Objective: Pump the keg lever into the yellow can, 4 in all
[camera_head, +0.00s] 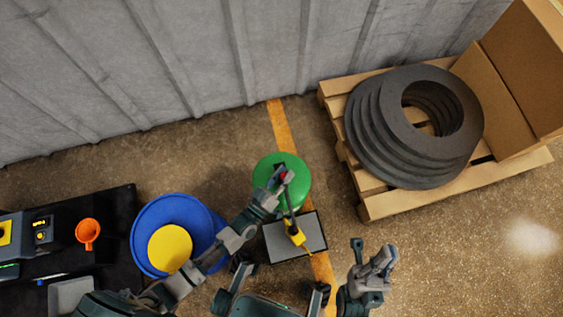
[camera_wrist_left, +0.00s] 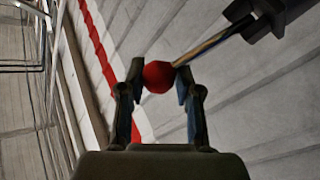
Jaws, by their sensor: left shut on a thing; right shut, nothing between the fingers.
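The green keg (camera_head: 302,187) stands on the floor at the centre of the head view. My left gripper (camera_head: 284,177) is over its top, shut on the lever's red knob. In the left wrist view the red knob (camera_wrist_left: 158,77) sits between both fingertips, and the lever's metal rod (camera_wrist_left: 205,47) runs up to the right. A small yellow can (camera_head: 295,237) is on a grey-topped stand just below the keg. A dark bar reaches from the keg towards it. The can's inside cannot be seen. My right gripper (camera_head: 376,272) is shut and empty, right of the stand.
A blue drum (camera_head: 140,234) with a round yellow top stands left. A black table (camera_head: 112,205) with an orange funnel (camera_head: 88,231) is further left. A pallet (camera_head: 375,207) with dark rings and a cardboard box is at the upper right. The floor at lower right is clear.

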